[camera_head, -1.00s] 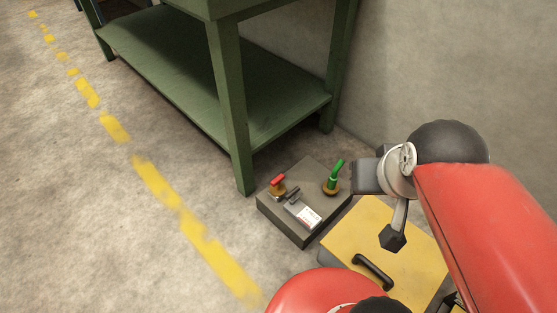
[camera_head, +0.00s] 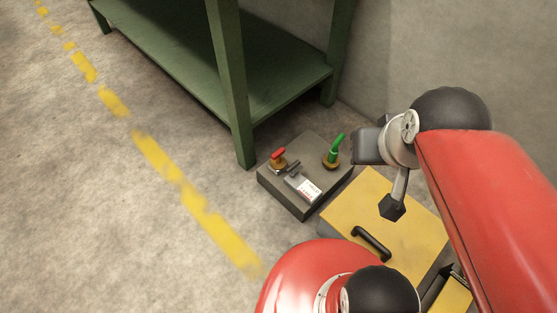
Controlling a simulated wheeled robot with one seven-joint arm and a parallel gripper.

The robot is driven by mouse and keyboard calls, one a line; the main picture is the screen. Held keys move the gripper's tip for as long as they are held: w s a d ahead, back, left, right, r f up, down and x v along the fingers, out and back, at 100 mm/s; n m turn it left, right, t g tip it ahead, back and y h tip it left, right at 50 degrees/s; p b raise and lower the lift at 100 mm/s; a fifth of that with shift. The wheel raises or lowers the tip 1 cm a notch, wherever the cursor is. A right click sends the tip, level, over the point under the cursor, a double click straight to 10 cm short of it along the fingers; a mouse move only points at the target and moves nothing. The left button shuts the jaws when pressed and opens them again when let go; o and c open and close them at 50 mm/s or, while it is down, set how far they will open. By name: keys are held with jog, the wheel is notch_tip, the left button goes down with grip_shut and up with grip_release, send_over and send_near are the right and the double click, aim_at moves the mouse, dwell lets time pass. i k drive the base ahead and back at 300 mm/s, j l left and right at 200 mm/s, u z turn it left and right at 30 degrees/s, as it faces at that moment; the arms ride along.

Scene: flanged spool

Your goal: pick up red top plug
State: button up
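The red top plug (camera_head: 277,154) is a small red bar-like piece. It sits on a brass-coloured base on the left part of a dark grey box (camera_head: 297,209) on the floor. My gripper (camera_head: 392,207) is at the end of my red arm, above the yellow panel, to the right of and apart from the plug. It is seen from behind and above, and its finger opening cannot be made out. Nothing is seen held in it.
A green-handled fitting (camera_head: 336,148) stands on the box's right part. A white label plate (camera_head: 304,187) lies near the front. A yellow panel with a black handle (camera_head: 371,243) adjoins the box. A green table (camera_head: 231,90) stands behind; floor at left is clear.

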aim_at(277, 162)
jog(key=i+j, duration=0.1)
jog(key=j, duration=0.3)
jog(key=i+j, duration=0.1)
jog(key=j, duration=0.25)
jog(key=i+j, duration=0.15)
jog(key=j, duration=0.25)
jog(key=i+j, duration=0.1)
jog(key=j, duration=0.3)
jog(key=j+z, duration=0.1)
jog(key=z, duration=0.4)
jog(key=j+z, duration=0.15)
jog(key=z, duration=0.3)
jog(key=j+z, duration=0.1)
jog(key=z, duration=0.4)
jog(key=j+z, duration=0.1)
jog(key=z, duration=0.4)
